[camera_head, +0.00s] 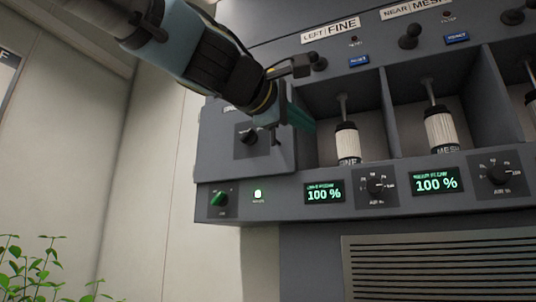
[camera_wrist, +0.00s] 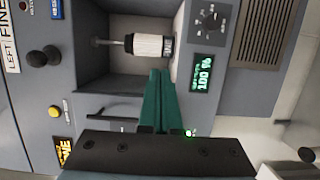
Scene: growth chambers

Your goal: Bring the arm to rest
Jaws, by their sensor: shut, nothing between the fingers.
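My arm reaches in from the upper left in the head view, bent down toward a grey machine panel (camera_head: 262,222). My gripper (camera_head: 302,118) is in front of the left bay, beside a small panel with a black knob (camera_head: 248,134). In the wrist view the green fingers of my gripper (camera_wrist: 160,76) are together with nothing between them. They point toward the bay that holds a white ribbed cartridge (camera_wrist: 151,45). That cartridge also shows in the head view (camera_head: 347,142), with its label partly readable as "FINE". Whether the fingers touch anything is unclear.
A second cartridge (camera_head: 441,130) labelled "MESH" hangs in the adjacent bay. Two displays read 100 %, left (camera_head: 324,192) and right (camera_head: 436,182). A plant (camera_head: 45,270) stands at bottom left.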

